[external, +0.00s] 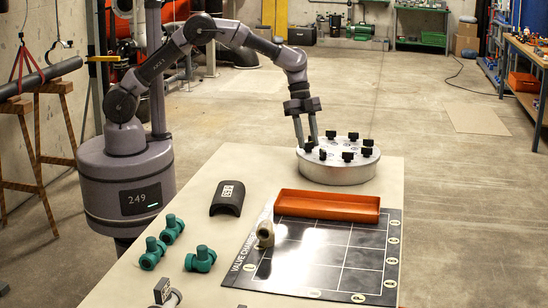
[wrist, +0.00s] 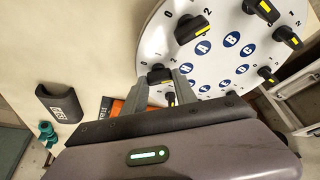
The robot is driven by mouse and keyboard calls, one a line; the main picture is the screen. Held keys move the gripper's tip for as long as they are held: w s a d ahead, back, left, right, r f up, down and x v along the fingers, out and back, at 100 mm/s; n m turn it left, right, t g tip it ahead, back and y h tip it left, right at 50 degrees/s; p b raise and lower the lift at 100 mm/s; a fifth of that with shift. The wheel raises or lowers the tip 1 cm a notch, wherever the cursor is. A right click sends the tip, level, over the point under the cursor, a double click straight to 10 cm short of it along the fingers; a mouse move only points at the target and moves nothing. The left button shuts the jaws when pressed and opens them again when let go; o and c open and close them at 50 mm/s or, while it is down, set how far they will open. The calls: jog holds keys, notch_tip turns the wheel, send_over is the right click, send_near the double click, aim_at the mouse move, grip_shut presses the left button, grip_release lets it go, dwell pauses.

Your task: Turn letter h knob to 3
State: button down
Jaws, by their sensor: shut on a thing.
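The valve panel (external: 335,172) is a round silver drum with several black knobs around its top, at the table's far end. In the wrist view, its white face (wrist: 218,63) carries blue letter discs, among them A, B and C. My gripper (external: 313,146) reaches down at the left side of the panel and is shut on a black knob (wrist: 158,74), beside a blue disc (wrist: 187,68) that seems to read H. The knob has a yellow mark. The fingers and the gripper body cover part of it and its numbers; I cannot tell which number it points to.
Neighbouring knobs, such as the one by A (wrist: 190,28), stand close by. An orange tray (external: 328,206) and a black gridded mat (external: 310,262) lie in front. A black curved cover (external: 227,199) and green pipe fittings (external: 173,228) lie at left.

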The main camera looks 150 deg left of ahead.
jog(key=m+p, duration=0.1)
jog(key=m, duration=0.1)
jog(key=m+h+p, duration=0.1)
jog(key=m+p, duration=0.1)
jog(key=shift+a+r+g+h, duration=0.1)
jog(key=shift+r+g+h, duration=0.05)
jog(key=shift+g+h, duration=0.15)
jog(key=shift+m+g+h+p, duration=0.35)
jog(key=shift+m+p, duration=0.55)
jog(key=shift+m, duration=0.4)
jog(key=c, duration=1)
grip_release()
jog(key=p+v, duration=0.8)
jog(key=v, duration=0.9)
jog(key=shift+a+p, duration=0.3)
jog(key=shift+p, duration=0.05)
jog(key=shift+s, duration=0.1)
